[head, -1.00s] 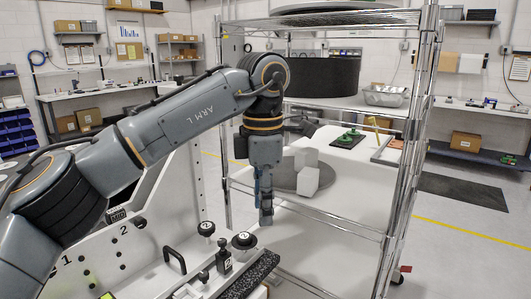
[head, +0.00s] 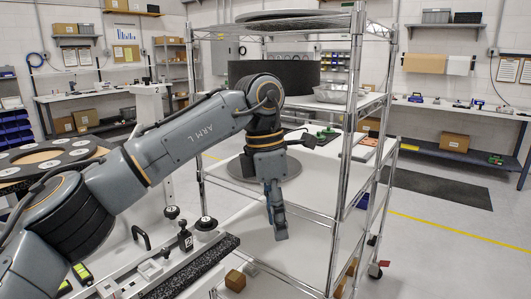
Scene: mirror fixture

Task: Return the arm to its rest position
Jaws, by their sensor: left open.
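My left arm (head: 205,134), grey and marked "ARM L", reaches in from the left. The gripper appears apart from these. My right gripper is not in view.
A small brown block (head: 235,281) sits below. Open floor lies right.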

